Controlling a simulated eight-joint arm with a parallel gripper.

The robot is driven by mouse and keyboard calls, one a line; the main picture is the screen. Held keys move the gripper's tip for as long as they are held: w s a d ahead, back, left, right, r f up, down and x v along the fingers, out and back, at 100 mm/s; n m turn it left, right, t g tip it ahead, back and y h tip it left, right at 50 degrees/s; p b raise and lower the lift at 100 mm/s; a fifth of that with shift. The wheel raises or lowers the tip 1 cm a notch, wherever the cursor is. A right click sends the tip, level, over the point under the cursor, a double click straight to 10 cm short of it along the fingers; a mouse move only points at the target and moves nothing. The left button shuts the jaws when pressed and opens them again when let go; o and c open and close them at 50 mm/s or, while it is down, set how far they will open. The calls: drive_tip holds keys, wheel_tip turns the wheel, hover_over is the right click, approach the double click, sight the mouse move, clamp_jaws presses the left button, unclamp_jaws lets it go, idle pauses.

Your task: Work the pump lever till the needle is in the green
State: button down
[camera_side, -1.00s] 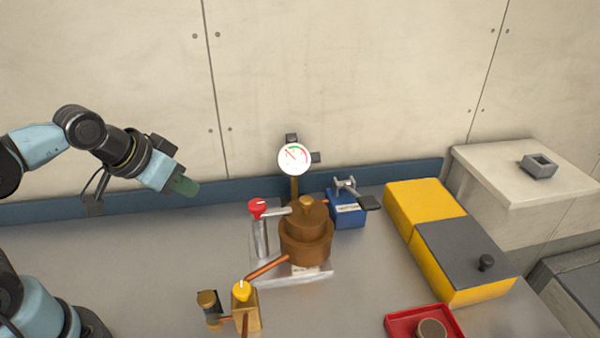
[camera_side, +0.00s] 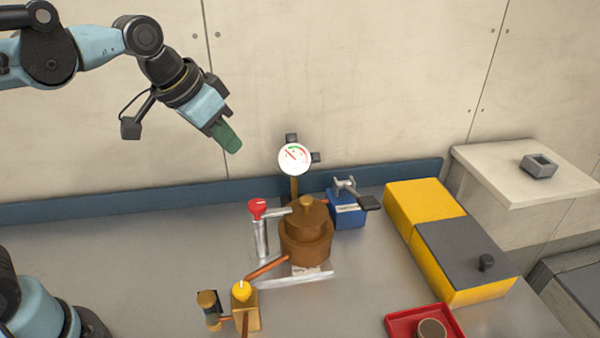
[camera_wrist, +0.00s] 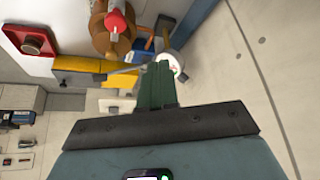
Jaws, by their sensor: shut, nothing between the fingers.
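The pump is a brown, stepped round body (camera_side: 306,235) on a pale base plate. A red-knobbed lever (camera_side: 257,208) stands on its left side, with a silver arm reaching to the pump. The round white gauge (camera_side: 294,159) stands on a post behind the pump; its needle is red and a green band shows near the top of the dial. I cannot tell exactly where the needle tip sits. My gripper (camera_side: 228,140) has green fingers, is shut and empty, and hangs in the air up and left of the gauge. In the wrist view the red knob (camera_wrist: 116,22) shows above the fingers.
A yellow-knobbed brass valve (camera_side: 242,292) stands in front of the pump. A blue box with a handle (camera_side: 347,212) stands behind it. A yellow and grey box (camera_side: 425,205) and a red tray (camera_side: 397,325) are to the right.

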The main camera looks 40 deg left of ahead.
drive_tip(key=w+d+r+m+g, duration=0.2)
drive_tip(key=w+d, duration=0.3)
drive_tip(key=d, duration=0.3)
drive_tip(key=w+d+r+m+g+h, duration=0.1)
drive_tip(key=w+d+r+m, duration=0.3)
drive_tip(key=d, duration=0.5)
drive_tip(key=shift+w+d+r+m+g+h, duration=0.2)
drive_tip(key=shift+w+d+m+g+h, duration=0.1)
drive_tip(key=shift+w+g, duration=0.15)
drive_tip(key=shift+f, duration=0.1)
hover_over(373, 201)
drive_tip(key=a, duration=0.1)
drive_tip(key=f, duration=1.2)
drive_tip(key=shift+s+a, duration=0.1)
drive_tip(key=shift+s, duration=0.1)
drive_tip(key=shift+s+f, duration=0.1)
drive_tip(key=shift+f, duration=0.55)
